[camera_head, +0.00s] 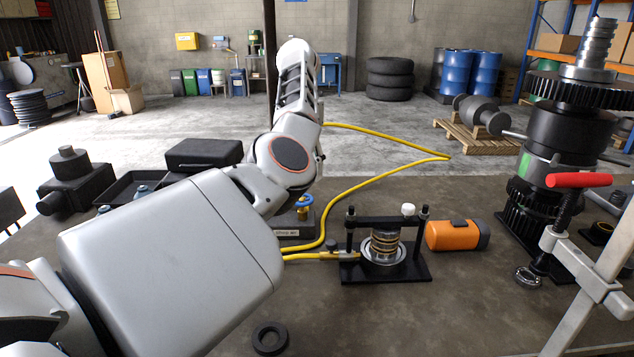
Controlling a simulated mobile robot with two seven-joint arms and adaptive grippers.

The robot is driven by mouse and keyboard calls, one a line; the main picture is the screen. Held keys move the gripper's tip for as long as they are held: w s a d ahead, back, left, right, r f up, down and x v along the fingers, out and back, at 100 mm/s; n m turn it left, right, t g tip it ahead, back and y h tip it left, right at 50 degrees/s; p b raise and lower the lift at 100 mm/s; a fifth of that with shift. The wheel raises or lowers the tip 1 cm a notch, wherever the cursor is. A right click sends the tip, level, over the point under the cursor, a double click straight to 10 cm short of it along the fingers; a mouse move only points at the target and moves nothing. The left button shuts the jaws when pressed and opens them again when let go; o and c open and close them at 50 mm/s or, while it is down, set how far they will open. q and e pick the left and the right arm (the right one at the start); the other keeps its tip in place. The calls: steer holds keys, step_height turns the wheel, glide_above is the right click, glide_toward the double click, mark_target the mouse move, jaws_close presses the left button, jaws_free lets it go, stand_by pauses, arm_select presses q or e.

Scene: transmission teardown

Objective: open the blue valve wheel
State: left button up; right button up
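The blue valve wheel (304,202) shows in the head view as a small blue ring. It sits on a brass-coloured valve above a dark block with a light label (288,233). My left arm comes in from the left and passes in front of the left part of this block. The wheel's left side is close to my arm's outline, and part of the valve is hidden. I cannot make out the fingers of my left gripper; no contact with the wheel is visible. My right gripper is not in the picture.
Yellow hoses (335,214) run by the valve. A black press fixture (420,267) with a coil spring and an orange cylinder (457,235) stand right of it. A tall gear stack (553,150) and red-handled clamp (580,180) stand farther right. A black ring (270,338) lies in front.

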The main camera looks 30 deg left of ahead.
mark_target(302, 200)
arm_select(q)
steer(key=shift+w, duration=0.2)
steer(key=shift+s+f, duration=0.15)
steer(key=shift+f, duration=1.75)
steer(key=shift+s+f, duration=0.1)
steer(key=shift+f, duration=1.8)
steer(key=c, duration=1.1)
